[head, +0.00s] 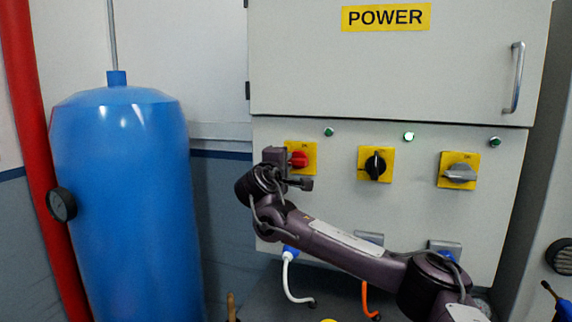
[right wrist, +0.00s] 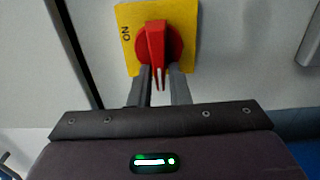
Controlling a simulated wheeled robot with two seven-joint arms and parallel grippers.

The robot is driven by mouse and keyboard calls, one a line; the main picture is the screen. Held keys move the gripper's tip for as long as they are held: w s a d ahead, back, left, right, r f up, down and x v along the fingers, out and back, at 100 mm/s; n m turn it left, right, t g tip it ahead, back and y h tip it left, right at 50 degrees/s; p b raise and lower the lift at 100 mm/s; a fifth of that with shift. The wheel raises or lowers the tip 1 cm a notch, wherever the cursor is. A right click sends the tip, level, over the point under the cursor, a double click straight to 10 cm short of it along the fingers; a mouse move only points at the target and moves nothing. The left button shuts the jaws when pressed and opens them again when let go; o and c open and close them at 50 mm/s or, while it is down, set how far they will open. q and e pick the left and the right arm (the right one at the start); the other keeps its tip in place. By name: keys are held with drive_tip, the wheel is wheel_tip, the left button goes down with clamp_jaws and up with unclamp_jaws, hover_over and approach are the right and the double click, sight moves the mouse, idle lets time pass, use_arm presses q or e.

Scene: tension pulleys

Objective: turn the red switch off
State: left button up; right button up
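The red switch (head: 297,159) sits on a yellow plate at the left of the grey cabinet front, partly hidden by my right gripper (head: 292,170). In the right wrist view the red switch (right wrist: 155,42) shows its handle pointing down the picture, crosswise to the "ON" label at the plate's left. In that view my right gripper (right wrist: 161,70) has a finger on each side of the handle's lower end, with a gap between them. It looks open around the handle; contact cannot be told. My left gripper is not in view.
A black switch (head: 375,165) and a grey switch (head: 459,173) sit to the right. The middle lamp (head: 408,136) is brightly lit; the left lamp (head: 328,132) and right lamp (head: 495,141) look dim. A blue tank (head: 125,200) stands at left.

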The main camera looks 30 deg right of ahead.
drive_tip(key=o, duration=0.4)
drive_tip(key=shift+a, duration=0.1)
drive_tip(key=shift+o, duration=0.2)
drive_tip(key=b+v, duration=0.4)
drive_tip(key=v, duration=0.3)
drive_tip(key=shift+s+a, duration=0.25)
drive_tip(key=shift+f, duration=0.1)
